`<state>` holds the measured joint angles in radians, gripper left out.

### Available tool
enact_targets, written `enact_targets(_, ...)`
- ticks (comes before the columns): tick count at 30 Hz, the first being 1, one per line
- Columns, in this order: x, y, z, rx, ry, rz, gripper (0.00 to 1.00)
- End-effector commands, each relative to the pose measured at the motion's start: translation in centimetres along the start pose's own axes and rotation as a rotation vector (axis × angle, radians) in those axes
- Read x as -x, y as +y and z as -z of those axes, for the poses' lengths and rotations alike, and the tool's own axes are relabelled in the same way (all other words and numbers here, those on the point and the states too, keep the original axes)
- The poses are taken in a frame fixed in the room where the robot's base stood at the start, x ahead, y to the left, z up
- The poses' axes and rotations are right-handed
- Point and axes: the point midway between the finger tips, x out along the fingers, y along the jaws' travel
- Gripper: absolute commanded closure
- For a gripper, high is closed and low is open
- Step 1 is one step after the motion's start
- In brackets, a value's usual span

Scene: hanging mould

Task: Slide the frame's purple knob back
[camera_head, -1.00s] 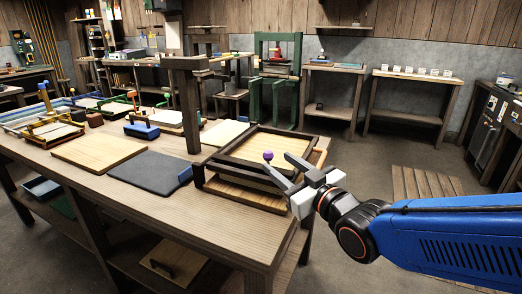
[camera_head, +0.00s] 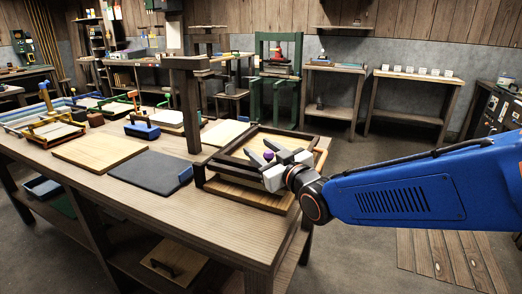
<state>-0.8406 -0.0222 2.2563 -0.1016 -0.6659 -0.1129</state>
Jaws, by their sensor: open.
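The frame (camera_head: 231,148) is a dark wooden frame with a light wooden board in it, near the right end of the long workbench. Its purple knob (camera_head: 268,156) is a small ball on the frame's near side. My gripper (camera_head: 258,154) reaches in from the right, with its two grey fingers apart on either side of the knob. I cannot tell whether the fingers touch it. The knob's stem and part of the frame are hidden behind my gripper.
A dark slab (camera_head: 145,175) with a blue block at its edge and a light board (camera_head: 98,149) lie to the left on the workbench (camera_head: 215,220). A wooden post (camera_head: 188,105) stands behind the frame's left side. The bench's front strip is clear.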

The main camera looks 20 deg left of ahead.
Motion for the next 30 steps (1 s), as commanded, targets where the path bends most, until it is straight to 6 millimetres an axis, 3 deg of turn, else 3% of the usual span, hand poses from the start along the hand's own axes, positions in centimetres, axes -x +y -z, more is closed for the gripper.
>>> enact_targets(4,0.0,0.0,0.0,0.000,0.000,0.000,0.57)
enact_targets(10,0.0,0.0,0.0,0.000,0.000,0.000,1.00)
enact_targets(17,-0.4,0.6,-0.1,0.001,0.000,-0.001,1.00)
enact_targets(30,-4.6,6.8,-1.3,0.001,0.000,-0.002,1.00)
